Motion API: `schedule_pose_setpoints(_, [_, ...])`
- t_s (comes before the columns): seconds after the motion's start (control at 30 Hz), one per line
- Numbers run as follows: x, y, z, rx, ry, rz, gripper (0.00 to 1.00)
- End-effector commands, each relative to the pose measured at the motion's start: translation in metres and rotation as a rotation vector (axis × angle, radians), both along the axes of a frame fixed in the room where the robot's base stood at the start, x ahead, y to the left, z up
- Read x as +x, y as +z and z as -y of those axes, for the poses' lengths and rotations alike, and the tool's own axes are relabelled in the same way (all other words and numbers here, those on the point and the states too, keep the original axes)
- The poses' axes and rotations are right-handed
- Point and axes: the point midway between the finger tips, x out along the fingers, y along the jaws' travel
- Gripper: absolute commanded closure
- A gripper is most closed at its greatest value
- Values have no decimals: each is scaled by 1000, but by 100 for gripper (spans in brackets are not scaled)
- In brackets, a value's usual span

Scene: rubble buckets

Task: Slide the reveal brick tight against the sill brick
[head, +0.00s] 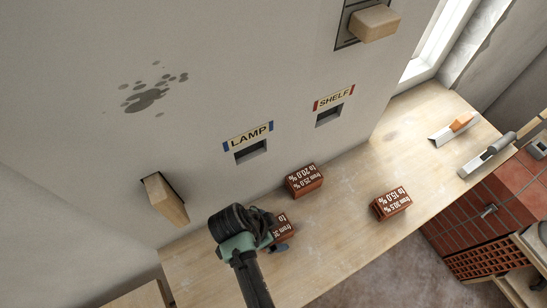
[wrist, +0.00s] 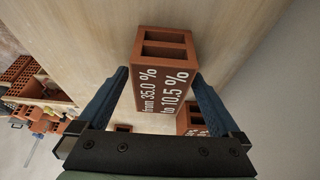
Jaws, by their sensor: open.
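Three red bricks with white printed percentages lie on the wooden board (head: 345,215); none is marked "reveal" or "sill", so I cannot tell which is which. One brick (head: 281,232) is partly hidden by my gripper (head: 268,246) in the head view. In the wrist view my gripper (wrist: 160,74) is open, with a blue finger on each side of a brick (wrist: 163,72) reading "from 35.0 % to 10.5 %". Whether the fingers touch it I cannot tell. A third brick (head: 392,203) lies apart to the right.
The wall has small openings under the LAMP label (head: 248,136) and SHELF label (head: 333,97). Wooden blocks stick out at left (head: 166,199) and top (head: 375,22). Bare board separates the bricks.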

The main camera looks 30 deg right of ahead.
Motion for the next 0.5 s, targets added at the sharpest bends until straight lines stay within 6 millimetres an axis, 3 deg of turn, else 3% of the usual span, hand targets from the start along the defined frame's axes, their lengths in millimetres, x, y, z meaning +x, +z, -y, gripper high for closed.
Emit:
schedule_pose_setpoints(0.2, [0, 0, 0, 0, -1, 0, 0])
schedule_pose_setpoints(0.5, [0, 0, 0, 0, 0, 0, 52])
